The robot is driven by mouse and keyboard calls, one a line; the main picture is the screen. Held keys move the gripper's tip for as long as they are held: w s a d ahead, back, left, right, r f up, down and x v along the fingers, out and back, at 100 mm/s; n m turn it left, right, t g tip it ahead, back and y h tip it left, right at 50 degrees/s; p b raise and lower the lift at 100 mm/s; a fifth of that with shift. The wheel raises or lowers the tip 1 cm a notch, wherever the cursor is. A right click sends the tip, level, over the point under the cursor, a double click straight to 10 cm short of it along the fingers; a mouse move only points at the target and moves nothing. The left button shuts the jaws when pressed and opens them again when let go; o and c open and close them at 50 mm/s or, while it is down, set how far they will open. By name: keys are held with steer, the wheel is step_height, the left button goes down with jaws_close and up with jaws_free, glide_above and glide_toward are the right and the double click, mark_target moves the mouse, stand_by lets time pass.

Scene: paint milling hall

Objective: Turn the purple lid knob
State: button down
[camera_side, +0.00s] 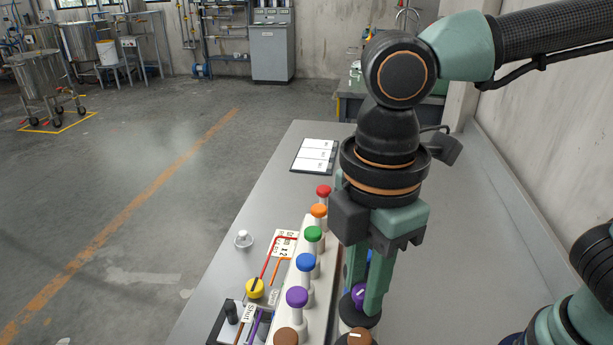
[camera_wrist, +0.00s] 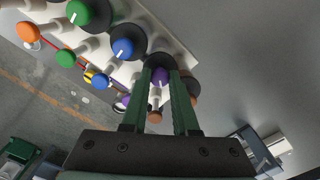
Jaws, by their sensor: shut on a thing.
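The purple lid knob (camera_side: 358,295) has a white pointer line and sits on a black round base in the right-hand row. My gripper (camera_side: 364,303) points down with its green fingers on either side of this knob, shut on it. The wrist view shows the purple lid knob (camera_wrist: 160,76) between the two fingertips (camera_wrist: 161,82). The fingers hide part of its sides. A second purple knob (camera_side: 297,297) stands on a pale post in the left-hand row, apart from my gripper.
A brown lid knob (camera_side: 358,338) and a blue lid knob (camera_wrist: 123,48) flank the held one closely. Red (camera_side: 323,190), orange (camera_side: 319,210), green (camera_side: 313,233) and blue (camera_side: 305,262) knobs line the left row. A clipboard (camera_side: 315,156) lies behind. The bench is clear at right.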

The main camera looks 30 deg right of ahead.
mark_target(364, 289)
steer(key=shift+r, duration=0.1)
steer(key=c, duration=0.7)
jaws_free()
step_height(364, 289, up, 12)
steer(key=shift+r, duration=0.1)
